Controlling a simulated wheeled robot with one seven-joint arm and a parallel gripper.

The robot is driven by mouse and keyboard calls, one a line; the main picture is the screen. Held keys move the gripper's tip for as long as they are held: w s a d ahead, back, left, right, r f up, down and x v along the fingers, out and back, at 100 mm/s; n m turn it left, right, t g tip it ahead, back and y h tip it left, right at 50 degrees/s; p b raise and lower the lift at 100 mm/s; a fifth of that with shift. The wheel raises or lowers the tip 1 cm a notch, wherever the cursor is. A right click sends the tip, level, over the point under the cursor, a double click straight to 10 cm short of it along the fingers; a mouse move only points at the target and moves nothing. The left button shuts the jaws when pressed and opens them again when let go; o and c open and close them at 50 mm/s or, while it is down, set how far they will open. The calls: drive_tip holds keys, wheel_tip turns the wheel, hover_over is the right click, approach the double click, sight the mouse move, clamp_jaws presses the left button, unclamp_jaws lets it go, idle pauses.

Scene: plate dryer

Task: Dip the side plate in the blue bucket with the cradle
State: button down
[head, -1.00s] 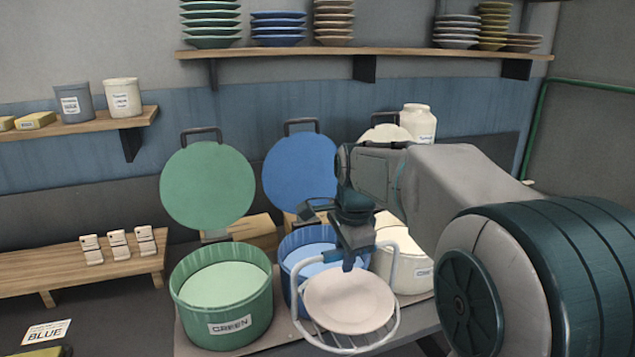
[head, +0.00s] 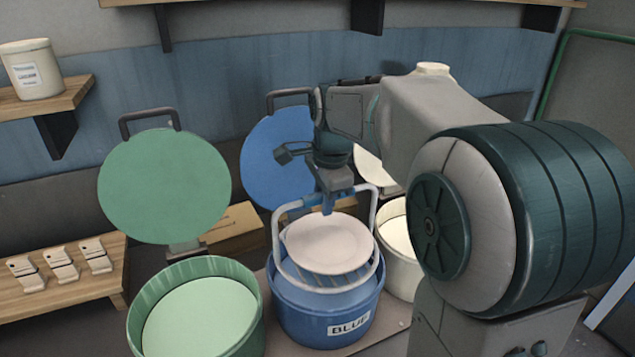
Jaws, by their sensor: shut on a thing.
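The side plate (head: 328,243) is pale pinkish white and rests in the white wire cradle (head: 278,247). The cradle hangs by its tall handle from my gripper (head: 328,206), which is shut on the handle's top. Cradle and plate are over the mouth of the blue bucket (head: 296,322), which is labelled BLUE. The cradle's lower front rim overlaps the bucket's opening in the picture, and I cannot tell how far it is inside. Blue glaze shows between its wires. The bucket's round blue lid (head: 268,160) stands open behind, partly hidden by my arm.
The green bucket (head: 146,330) stands open at the left, its green lid (head: 165,187) upright behind it. A white bucket (head: 398,250) is close on the right, partly hidden by my arm. A low wooden rack (head: 75,285) with small white tiles is at the far left.

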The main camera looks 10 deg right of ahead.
drive_tip(key=shift+w, duration=0.3)
drive_tip(key=shift+s+f+b, duration=0.15)
drive_tip(key=shift+f+b, duration=0.55)
wheel_tip(320, 180, down, 17)
drive_tip(key=b, duration=1.2)
drive_tip(key=shift+r, duration=0.2)
idle(2.6)
